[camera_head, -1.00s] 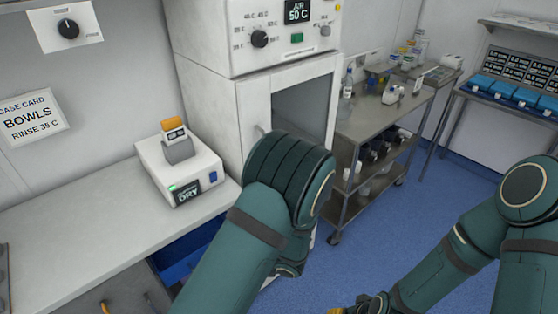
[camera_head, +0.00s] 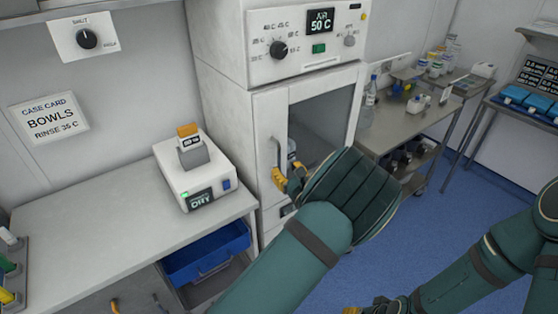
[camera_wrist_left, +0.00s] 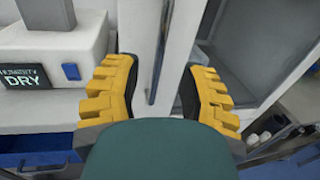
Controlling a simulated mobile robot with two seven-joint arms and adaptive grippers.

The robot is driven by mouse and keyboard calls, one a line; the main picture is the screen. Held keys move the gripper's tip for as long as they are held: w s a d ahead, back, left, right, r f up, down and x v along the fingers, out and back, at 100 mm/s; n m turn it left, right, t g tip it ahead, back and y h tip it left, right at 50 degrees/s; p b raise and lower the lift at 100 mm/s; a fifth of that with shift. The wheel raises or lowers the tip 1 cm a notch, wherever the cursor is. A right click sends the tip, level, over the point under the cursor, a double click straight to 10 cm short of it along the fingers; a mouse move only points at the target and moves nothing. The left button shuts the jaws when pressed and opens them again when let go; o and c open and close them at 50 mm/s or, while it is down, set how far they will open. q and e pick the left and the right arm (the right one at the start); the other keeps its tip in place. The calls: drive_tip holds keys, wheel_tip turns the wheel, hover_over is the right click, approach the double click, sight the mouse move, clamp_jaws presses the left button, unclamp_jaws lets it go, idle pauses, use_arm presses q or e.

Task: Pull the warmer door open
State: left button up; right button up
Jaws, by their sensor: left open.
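The warmer (camera_head: 270,50) is a white cabinet with a dial panel reading AIR 50 C. Its door (camera_head: 270,115) has a dark window (camera_head: 322,125) and looks closed. A vertical metal handle (camera_head: 277,152) is on the door's left side. My left gripper (camera_head: 284,180), with yellow fingers, is at the handle's lower end, partly hidden by my own wrist. In the left wrist view the gripper (camera_wrist_left: 160,72) is open, and the handle (camera_wrist_left: 162,50) stands between its fingers with gaps on both sides. My right gripper (camera_head: 352,310) barely shows at the bottom edge.
A white DRY unit (camera_head: 195,180) sits on the counter (camera_head: 110,235) left of the warmer, above an open blue drawer (camera_head: 207,255). A steel trolley (camera_head: 405,125) with bottles stands to the right. The blue floor (camera_head: 440,220) before the trolley is clear.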

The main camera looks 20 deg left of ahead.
sight(279, 161)
use_arm(q)
drive_tip(key=shift+x, duration=2.75)
clamp_jaws()
